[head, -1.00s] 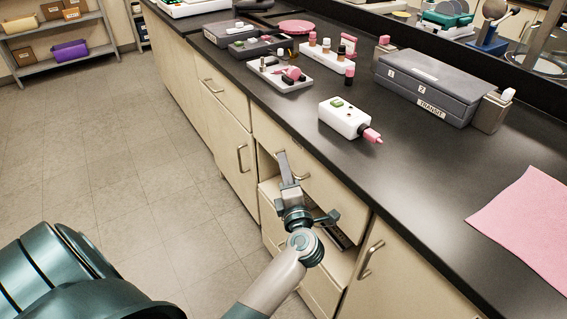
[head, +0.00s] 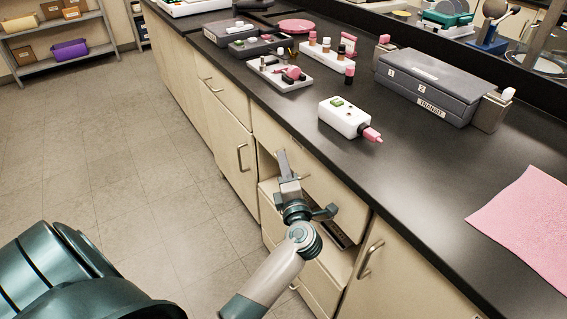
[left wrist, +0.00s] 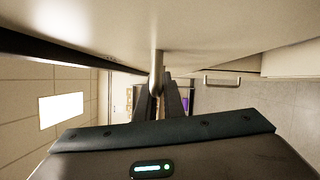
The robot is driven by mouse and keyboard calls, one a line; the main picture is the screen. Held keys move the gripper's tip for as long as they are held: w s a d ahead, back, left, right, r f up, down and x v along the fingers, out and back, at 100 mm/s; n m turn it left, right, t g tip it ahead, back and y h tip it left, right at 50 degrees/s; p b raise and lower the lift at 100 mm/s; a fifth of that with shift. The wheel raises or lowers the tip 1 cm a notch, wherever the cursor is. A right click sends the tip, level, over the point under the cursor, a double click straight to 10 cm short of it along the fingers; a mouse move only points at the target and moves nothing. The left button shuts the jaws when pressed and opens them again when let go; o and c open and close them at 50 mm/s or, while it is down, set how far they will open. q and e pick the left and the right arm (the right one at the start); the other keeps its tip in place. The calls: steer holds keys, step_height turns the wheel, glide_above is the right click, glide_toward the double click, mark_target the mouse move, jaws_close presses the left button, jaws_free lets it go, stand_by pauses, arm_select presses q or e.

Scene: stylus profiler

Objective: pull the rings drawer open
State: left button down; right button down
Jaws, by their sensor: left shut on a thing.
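A beige drawer front (head: 335,190) sits just under the black worktop, in the middle of the head view. I cannot read a label on it, so I cannot tell by name that it is the rings drawer. My left gripper (head: 284,168) is at this front, its fingers shut on the metal drawer handle (left wrist: 157,72). In the left wrist view the handle stands between the two fingers (left wrist: 162,102), close against the beige face. In the head view the gripper hides most of the handle. My right gripper is not in view.
Below that front is an open space with a dark item (head: 341,236) inside. A cupboard door with a handle (head: 370,258) is to the right, another (head: 242,158) to the left. The worktop holds a white device (head: 344,117) and a grey transit case (head: 430,88). The floor at left is clear.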

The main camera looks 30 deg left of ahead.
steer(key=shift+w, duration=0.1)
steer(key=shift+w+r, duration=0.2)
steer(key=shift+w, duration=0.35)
arm_select(q)
steer(key=shift+f, duration=0.1)
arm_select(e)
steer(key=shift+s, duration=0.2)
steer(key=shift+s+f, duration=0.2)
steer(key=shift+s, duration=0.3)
arm_select(q)
steer(key=shift+s, duration=0.1)
